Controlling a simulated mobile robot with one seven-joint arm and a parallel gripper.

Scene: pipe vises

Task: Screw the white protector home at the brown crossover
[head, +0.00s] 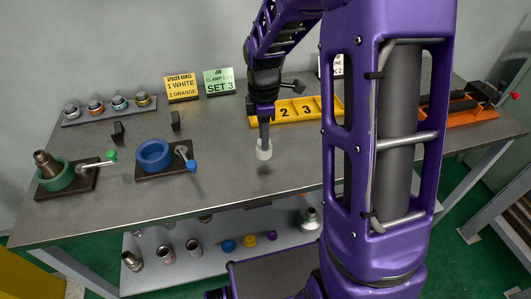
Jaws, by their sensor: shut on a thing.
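My gripper (264,136) is shut on the white protector (264,151), a short pale ring. It holds the protector above the middle of the table, with a shadow on the tabletop below. The brown crossover (46,161) stands at the far left of the table. It sits in a green vise (58,181) on a dark base with a green-knobbed handle. My gripper is well to the right of the crossover, and the protector is apart from it.
A blue vise (153,150), empty, stands right of the green one. Two dark blocks (117,132) stand behind. A grey tray (80,116) of several rings lies at back left. Yellow (182,87) and green (219,81) signs stand behind. A yellow numbered rack (290,122) lies at right.

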